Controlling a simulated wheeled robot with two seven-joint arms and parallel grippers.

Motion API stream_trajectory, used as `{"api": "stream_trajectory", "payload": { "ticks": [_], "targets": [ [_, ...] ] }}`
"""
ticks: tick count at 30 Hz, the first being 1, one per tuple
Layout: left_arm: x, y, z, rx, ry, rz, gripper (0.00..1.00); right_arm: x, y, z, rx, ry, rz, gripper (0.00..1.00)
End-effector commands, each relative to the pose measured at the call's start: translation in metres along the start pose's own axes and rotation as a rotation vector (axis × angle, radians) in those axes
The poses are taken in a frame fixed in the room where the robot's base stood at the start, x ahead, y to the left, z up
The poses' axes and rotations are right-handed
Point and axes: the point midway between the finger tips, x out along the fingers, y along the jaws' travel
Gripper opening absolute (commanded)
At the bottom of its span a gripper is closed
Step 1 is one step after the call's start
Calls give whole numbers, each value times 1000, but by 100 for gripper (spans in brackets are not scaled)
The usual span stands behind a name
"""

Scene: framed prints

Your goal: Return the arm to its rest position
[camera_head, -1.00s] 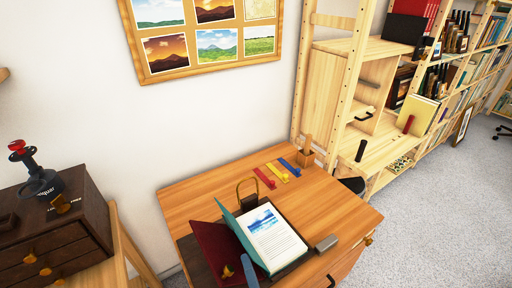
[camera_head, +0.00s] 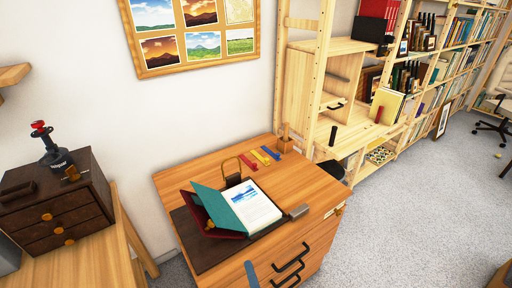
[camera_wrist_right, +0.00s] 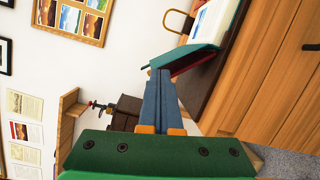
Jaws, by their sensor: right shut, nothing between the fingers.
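My right gripper (camera_head: 251,273) shows in the head view as a blue-grey tip at the bottom edge, in front of the wooden cabinet. In the right wrist view its two blue-grey fingers (camera_wrist_right: 160,88) lie together with nothing between them, ahead of a green bracket. The fingers are apart from the open book (camera_head: 250,208), whose teal and maroon covers also show in the right wrist view (camera_wrist_right: 210,52). My left gripper is not in view.
The wooden cabinet (camera_head: 315,188) has black drawer handles (camera_head: 290,268) on its front. A dark drawer box (camera_head: 40,222) stands on a wooden table at left. A shelf (camera_head: 345,130) stands at right. Grey floor (camera_head: 410,210) is open at right.

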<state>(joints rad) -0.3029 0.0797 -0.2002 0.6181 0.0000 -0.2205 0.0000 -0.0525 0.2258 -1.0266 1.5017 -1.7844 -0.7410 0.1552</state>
Motion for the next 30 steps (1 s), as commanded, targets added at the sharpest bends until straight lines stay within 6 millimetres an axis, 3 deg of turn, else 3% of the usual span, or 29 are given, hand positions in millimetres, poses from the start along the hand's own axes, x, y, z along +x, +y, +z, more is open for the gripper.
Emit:
{"api": "stream_trajectory", "payload": {
  "ticks": [8,11,16,20,21,24,27,30],
  "targets": [
    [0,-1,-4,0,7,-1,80,-5,-66,17,86,-46,-222,0],
    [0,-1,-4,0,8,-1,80,-14,-104,26,150,-78,-349,0],
    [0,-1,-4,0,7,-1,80,-51,-183,42,323,-171,-622,0],
    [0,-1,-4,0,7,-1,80,-115,-257,50,574,-321,-899,0],
    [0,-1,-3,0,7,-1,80,-144,-280,49,690,-395,-992,0],
    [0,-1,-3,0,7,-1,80,-223,-321,39,1023,-635,-1179,0],
    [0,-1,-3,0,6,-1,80,-284,-339,27,1303,-882,-1249,0],
    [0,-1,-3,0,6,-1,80,-315,-344,20,1463,-1048,-1248,0]
  ]
}}
